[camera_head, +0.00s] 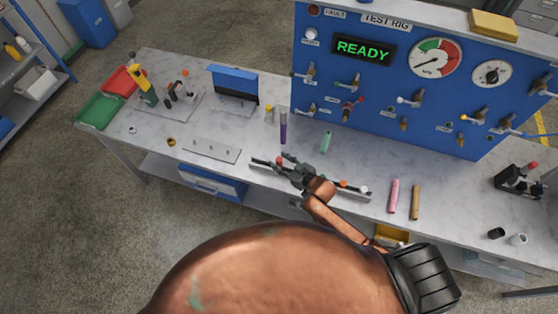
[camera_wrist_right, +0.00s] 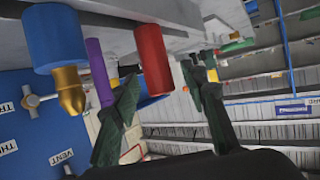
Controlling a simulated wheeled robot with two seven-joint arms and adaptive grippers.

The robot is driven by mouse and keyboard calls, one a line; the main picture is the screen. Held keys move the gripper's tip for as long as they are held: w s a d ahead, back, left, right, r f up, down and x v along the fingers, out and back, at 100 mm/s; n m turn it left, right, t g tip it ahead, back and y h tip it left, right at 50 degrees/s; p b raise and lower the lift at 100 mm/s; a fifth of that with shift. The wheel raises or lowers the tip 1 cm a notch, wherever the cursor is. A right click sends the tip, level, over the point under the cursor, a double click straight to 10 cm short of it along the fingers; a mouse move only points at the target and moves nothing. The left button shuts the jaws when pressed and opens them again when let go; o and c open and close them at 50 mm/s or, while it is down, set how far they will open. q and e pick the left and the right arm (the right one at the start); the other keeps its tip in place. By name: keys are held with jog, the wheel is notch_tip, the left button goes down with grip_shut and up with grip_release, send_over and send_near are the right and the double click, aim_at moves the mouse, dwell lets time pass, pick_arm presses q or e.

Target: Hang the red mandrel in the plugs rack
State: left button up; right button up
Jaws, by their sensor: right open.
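The red mandrel shows as a red cylinder (camera_wrist_right: 152,60) in the right wrist view, between the open fingers of my right gripper (camera_wrist_right: 165,105). I cannot tell whether a finger touches it. In the head view, only a small round red end (camera_head: 278,160) shows beside my right gripper (camera_head: 284,164), probably the same piece. My left gripper is out of view.
A purple rod (camera_head: 283,127) and a green rod (camera_head: 326,142) stand behind the rack. Pink (camera_head: 394,195) and brown (camera_head: 416,202) rods are to its right. A blue valve panel (camera_head: 390,85) rises behind. A blue brass-tipped cylinder (camera_wrist_right: 55,40) is near the wrist camera.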

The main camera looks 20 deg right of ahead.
jog(key=v, duration=1.1)
jog(key=shift+s, duration=0.2)
jog(key=shift+d+r, duration=0.15)
